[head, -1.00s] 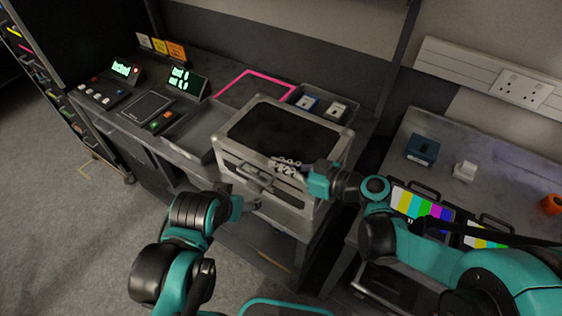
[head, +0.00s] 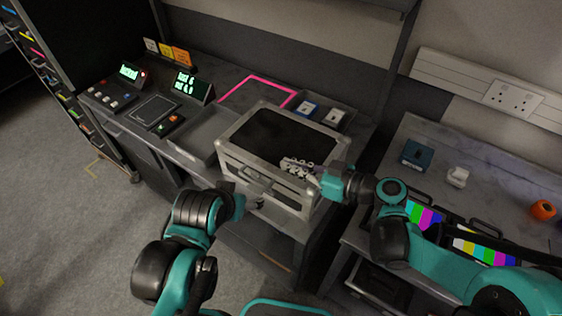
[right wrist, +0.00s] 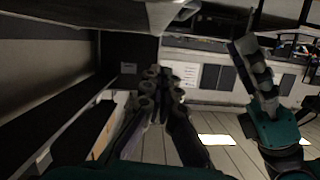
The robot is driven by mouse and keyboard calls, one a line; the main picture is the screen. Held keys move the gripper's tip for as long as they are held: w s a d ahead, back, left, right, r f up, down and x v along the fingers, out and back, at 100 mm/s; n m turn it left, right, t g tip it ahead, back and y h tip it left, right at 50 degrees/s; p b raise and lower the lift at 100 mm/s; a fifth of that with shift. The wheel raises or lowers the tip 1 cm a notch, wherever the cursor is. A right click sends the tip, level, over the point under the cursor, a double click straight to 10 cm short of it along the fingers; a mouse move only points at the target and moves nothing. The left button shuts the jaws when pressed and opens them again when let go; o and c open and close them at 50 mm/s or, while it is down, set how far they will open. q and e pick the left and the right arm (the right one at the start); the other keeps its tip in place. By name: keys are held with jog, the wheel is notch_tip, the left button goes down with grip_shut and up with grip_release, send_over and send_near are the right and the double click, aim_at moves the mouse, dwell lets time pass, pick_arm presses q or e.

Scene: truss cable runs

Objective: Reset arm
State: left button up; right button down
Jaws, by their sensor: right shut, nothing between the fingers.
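My right gripper (head: 292,163) is shut and empty, over the front right part of a silver-framed case with a dark top (head: 228,141). Whether it touches the case cannot be told. In the right wrist view its fingers (right wrist: 163,82) lie close together with nothing between them. My left gripper (head: 255,203) is low in front of the case, by its handle side, and mostly hidden by its own wrist. It also shows in the right wrist view (right wrist: 252,68), raised at the right, but its jaw opening is unclear.
The case stands on a dark bench with a grey tray (head: 203,137), a pink outline (head: 258,80) and lit displays (head: 186,86). On the right bench are a blue box (head: 418,153), a white block (head: 457,176), an orange item (head: 543,209) and colour-bar screens. Floor at left is clear.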

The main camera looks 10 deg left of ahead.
jog(key=p+v, duration=0.1)
jog(key=v, duration=0.4)
jog(key=shift+s+d+r, duration=0.1)
jog(key=shift+d, duration=0.25)
jog(key=shift+s+d+f+m+h, duration=0.1)
jog(key=shift+d+f+m+h, duration=0.05)
jog(key=shift+f+m+h, duration=0.3)
jog(key=s+d+f+m+h, duration=0.2)
jog(key=d+m+h, duration=0.3)
jog(key=d, duration=0.4)
jog(key=s+d+f+m+t+h, duration=0.1)
jog(key=s+d+m+h, duration=0.3)
jog(key=d+m+h, duration=0.2)
jog(key=shift+s+d+f+t+h, duration=0.3)
jog(key=shift+s+d+f+h, duration=0.1)
jog(key=shift+d+h, duration=1.05)
jog(key=shift+d+m, duration=0.2)
jog(key=shift+m, duration=0.05)
